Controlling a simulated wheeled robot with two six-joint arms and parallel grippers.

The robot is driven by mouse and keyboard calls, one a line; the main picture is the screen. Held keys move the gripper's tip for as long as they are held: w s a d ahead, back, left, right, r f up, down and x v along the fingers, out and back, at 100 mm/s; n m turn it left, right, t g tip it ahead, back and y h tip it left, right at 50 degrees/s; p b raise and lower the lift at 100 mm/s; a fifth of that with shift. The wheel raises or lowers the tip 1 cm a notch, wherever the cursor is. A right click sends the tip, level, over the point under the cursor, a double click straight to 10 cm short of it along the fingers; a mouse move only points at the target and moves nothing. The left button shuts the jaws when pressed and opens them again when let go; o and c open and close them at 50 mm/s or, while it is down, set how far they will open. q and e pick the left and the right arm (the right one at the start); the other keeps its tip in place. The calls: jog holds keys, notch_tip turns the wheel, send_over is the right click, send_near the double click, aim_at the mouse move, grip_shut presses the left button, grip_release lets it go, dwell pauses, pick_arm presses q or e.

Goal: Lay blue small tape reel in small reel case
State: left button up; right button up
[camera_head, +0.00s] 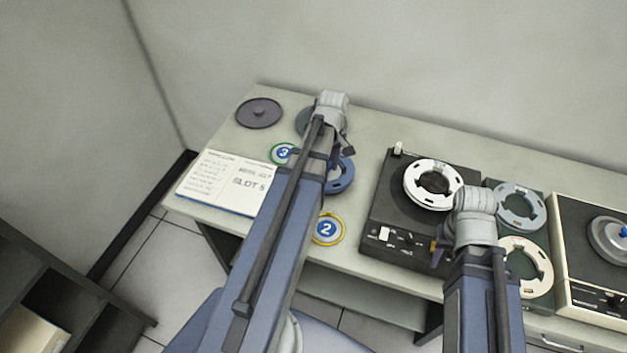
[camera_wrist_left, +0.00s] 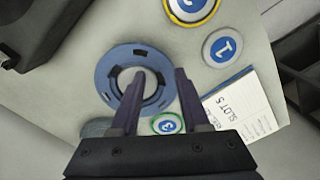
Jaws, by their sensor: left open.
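The blue small tape reel (camera_head: 343,184) lies flat on the table, partly behind my left arm in the head view. The left wrist view shows it as a blue ring (camera_wrist_left: 105,72) with an open centre. My left gripper (camera_wrist_left: 160,72) is open above it; one finger overlaps the ring's centre and the other appears just outside its rim. Contact cannot be told. A dark round lidded-looking disc (camera_head: 258,113) lies at the back left, and a grey-green disc (camera_head: 303,121) is half hidden by my left wrist. I cannot tell which is the small reel case. My right gripper (camera_head: 437,249) hangs by the tape machine, its fingers unclear.
A tape machine (camera_head: 375,226) carries a white reel (camera_head: 431,184). Grey (camera_head: 518,205) and cream (camera_head: 528,262) reels sit right of it, beside another machine (camera_head: 568,270). An open booklet (camera_head: 220,183) and round labels 2 (camera_head: 327,229) and 3 (camera_head: 283,153) lie left.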

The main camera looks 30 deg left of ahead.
pick_arm(q)
jog(key=a+n, duration=0.1)
jog(key=a, duration=0.1)
jog(key=a+n, duration=0.1)
jog(key=a, duration=0.2)
jog(key=shift+r+n, duration=0.1)
jog(key=shift+n, duration=0.3)
pick_arm(e)
jog(key=shift+r, duration=0.1)
pick_arm(q)
notch_tip(320, 180, down, 9)
jog(key=b, duration=0.9)
pick_arm(e)
notch_tip(320, 180, down, 9)
jog(key=shift+f, duration=0.15)
pick_arm(q)
grip_shut()
dwell(0.3)
